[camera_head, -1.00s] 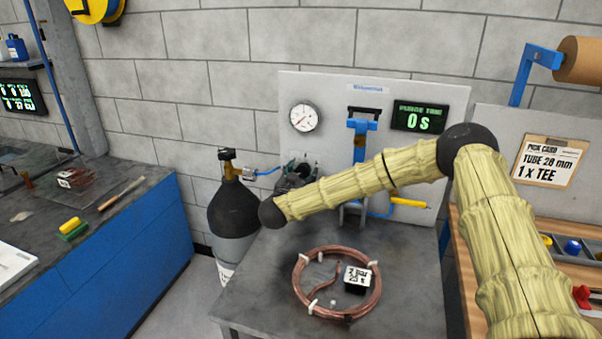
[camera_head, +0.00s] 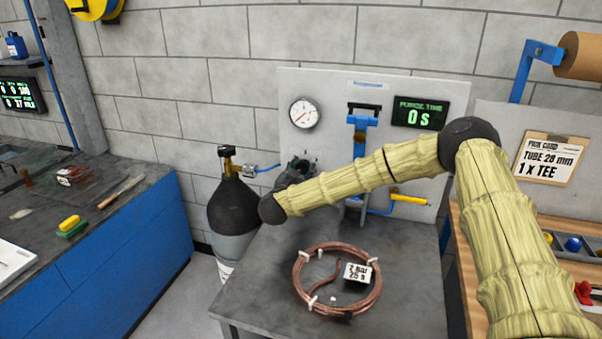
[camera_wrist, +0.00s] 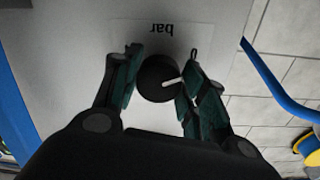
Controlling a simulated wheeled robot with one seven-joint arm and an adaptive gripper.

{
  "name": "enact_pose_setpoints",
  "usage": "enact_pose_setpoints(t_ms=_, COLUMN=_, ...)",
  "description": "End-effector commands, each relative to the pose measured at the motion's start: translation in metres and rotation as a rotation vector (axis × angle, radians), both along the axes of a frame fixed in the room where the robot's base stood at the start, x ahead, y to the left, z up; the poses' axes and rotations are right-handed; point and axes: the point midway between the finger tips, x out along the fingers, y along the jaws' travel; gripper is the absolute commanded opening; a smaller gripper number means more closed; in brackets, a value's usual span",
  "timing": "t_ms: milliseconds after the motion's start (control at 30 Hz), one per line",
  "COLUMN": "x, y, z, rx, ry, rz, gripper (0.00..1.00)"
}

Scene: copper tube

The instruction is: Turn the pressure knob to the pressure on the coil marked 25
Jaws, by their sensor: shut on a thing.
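The pressure knob (camera_wrist: 157,79) is a round black knob with a white pointer line, on a pale panel below the upside-down word "bar" in the wrist view. My gripper (camera_wrist: 160,82) has a finger on each side of it and is shut on it. In the head view my gripper (camera_head: 296,170) is at the panel and hides the knob. The round white gauge (camera_head: 304,114) is above it, its needle toward the lower left. The copper coil (camera_head: 298,284) lies flat on the table, with a tag (camera_head: 357,272) reading "2 bar 25 s".
A dark gas cylinder (camera_head: 233,205) stands left of the table. A blue clamp (camera_head: 361,125) and a yellow-handled valve (camera_head: 410,200) are on the panel. The display (camera_head: 419,114) reads "PURGE TIME 0 S". The grey table (camera_head: 262,302) is bare around the coil.

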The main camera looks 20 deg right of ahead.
Motion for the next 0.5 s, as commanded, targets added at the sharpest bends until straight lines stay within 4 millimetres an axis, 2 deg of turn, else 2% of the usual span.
enact_pose_setpoints(t_ms=500, x=0.0002, y=-0.0003, z=-0.0036, rx=0.369, ry=-0.253, rz=-0.002, gripper=0.18)
